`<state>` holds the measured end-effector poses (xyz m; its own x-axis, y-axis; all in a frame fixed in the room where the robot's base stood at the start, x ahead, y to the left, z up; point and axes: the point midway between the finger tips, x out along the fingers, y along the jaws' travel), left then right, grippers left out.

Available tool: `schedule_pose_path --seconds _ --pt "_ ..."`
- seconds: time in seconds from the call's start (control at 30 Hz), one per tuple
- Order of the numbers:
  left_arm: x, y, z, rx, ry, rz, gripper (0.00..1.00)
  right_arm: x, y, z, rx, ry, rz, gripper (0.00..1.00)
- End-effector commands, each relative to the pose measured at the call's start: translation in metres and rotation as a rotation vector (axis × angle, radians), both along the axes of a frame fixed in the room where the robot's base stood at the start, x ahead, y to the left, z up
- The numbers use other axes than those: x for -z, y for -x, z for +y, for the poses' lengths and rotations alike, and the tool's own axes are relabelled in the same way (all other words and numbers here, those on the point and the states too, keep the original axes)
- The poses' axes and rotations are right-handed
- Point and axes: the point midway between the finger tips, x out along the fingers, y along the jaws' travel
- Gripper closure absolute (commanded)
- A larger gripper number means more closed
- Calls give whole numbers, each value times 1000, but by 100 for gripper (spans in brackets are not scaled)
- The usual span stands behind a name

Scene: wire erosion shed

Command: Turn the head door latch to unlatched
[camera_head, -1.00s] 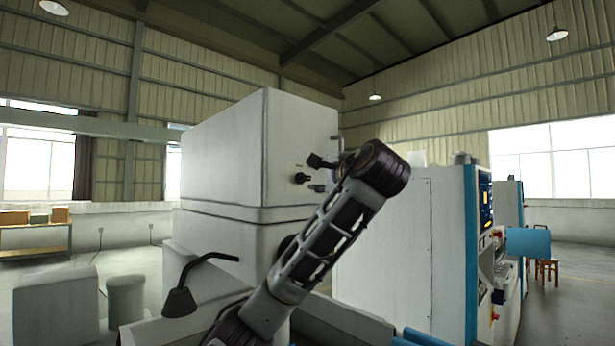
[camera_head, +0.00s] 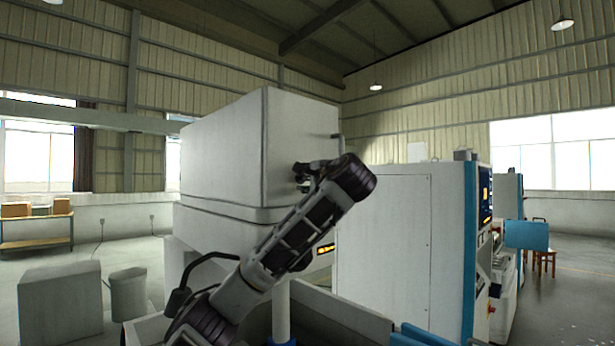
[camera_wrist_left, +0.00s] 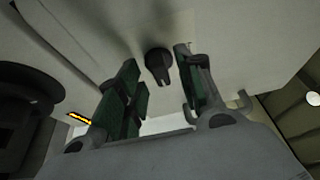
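The head door latch (camera_wrist_left: 158,64) is a black knob with a pointed grip on the pale front of the machine head (camera_head: 225,145). In the left wrist view it lies between and just beyond the fingertips of my left gripper (camera_wrist_left: 163,72). The fingers are apart, with green pads, and no contact with the latch is visible. In the head view my left gripper (camera_head: 312,170) is close in front of the machine head's right-hand face and largely hides the latch. My right gripper is in neither view.
A bent handle (camera_head: 337,138) sticks out from the head's upper right edge. A large grey cabinet (camera_head: 400,250) with a blue-edged control panel stands to the right.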

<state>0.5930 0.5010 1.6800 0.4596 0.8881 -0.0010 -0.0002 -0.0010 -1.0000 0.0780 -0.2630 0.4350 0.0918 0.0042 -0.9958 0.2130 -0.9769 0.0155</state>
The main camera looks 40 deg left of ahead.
Motion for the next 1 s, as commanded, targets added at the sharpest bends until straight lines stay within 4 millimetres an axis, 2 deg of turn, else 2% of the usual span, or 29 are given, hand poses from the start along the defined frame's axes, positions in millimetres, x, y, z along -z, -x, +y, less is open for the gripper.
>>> schedule_pose_path --seconds 0.43,0.47,0.73,1.0 --pt "1 -4 7 0 0 1 63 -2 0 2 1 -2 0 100" --pt "1 -4 7 0 0 0 65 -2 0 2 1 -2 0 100" --pt "1 -4 7 0 0 0 99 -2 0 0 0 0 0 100" --pt "2 -4 7 0 1 -2 100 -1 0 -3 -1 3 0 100"
